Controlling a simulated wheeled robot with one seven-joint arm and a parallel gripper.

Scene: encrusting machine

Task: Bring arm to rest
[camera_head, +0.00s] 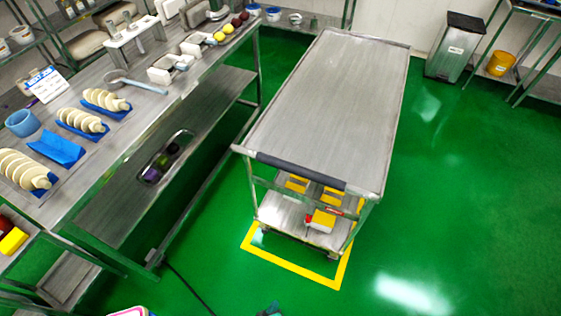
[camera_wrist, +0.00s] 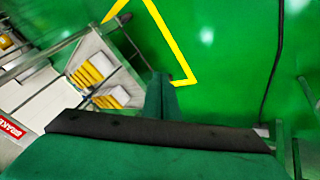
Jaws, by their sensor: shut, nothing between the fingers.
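My gripper (camera_wrist: 160,82) shows in the wrist view as two dark green fingers closed together, with nothing between them. Its broad green body with a dark band fills the bottom of that view. The fingers point toward the green floor and the yellow floor tape, and they appear clear of other things. In the head view only a small dark teal piece shows at the bottom edge, and I cannot tell which part of my arm it is. The rest of the arm is hidden.
A steel cart (camera_head: 330,100) with a bare top stands inside yellow floor tape (camera_head: 300,268). A long steel workbench (camera_head: 150,115) with trays of dough pieces is at the left. A black cable (camera_head: 190,290) lies on the floor. A bin (camera_head: 455,46) stands at the back right. Floor right of the cart is clear.

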